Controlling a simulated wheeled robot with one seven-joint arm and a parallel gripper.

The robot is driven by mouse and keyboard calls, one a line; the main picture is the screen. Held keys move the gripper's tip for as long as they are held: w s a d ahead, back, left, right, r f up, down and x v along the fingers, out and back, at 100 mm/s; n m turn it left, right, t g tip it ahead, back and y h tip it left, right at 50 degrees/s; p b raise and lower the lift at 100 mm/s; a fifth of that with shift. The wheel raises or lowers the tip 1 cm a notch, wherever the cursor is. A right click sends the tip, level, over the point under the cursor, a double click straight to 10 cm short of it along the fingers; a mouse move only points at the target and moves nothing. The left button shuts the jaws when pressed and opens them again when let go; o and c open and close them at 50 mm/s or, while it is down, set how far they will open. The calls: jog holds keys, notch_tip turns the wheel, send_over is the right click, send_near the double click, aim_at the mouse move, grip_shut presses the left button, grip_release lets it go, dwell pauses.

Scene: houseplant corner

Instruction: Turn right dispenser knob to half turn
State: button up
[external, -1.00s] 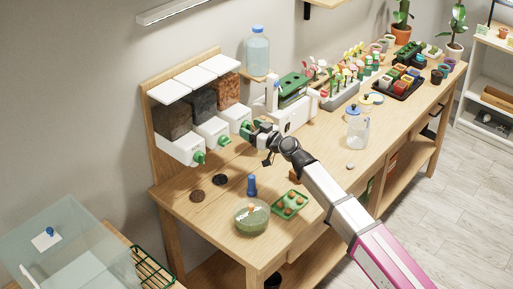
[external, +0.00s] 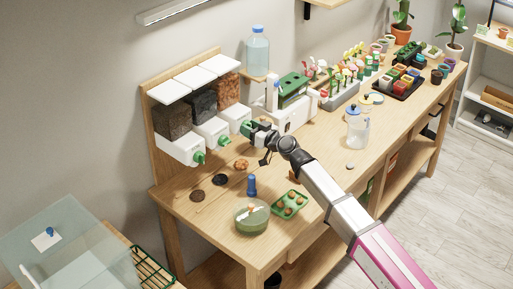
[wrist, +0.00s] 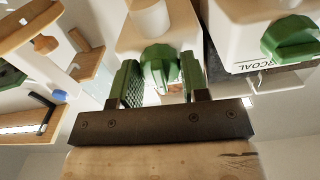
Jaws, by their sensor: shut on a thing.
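The right dispenser (external: 238,117) has a clear bin of orange-brown bark chips over a white spout body. Its green knob (wrist: 158,62) sits between the green finger pads in the wrist view. My gripper (external: 250,130) is shut on that knob; it also shows in the wrist view (wrist: 158,82). In the external view the gripper largely hides the knob, and its exact turn angle is hard to read. A small orange-brown pile (external: 241,164) lies on the tabletop below the dispenser.
The middle dispenser, marked charcoal, has its green knob (wrist: 292,38) close beside my gripper. The left dispenser's knob (external: 198,157) is farther left.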

jog(key=m, duration=0.8)
jog(key=shift+m, duration=0.3)
jog(key=m, duration=0.4)
jog(key=shift+m, duration=0.3)
jog(key=m, duration=1.3)
jog(key=shift+m, duration=0.3)
jog(key=m, duration=0.4)
jog(key=shift+m, duration=2.1)
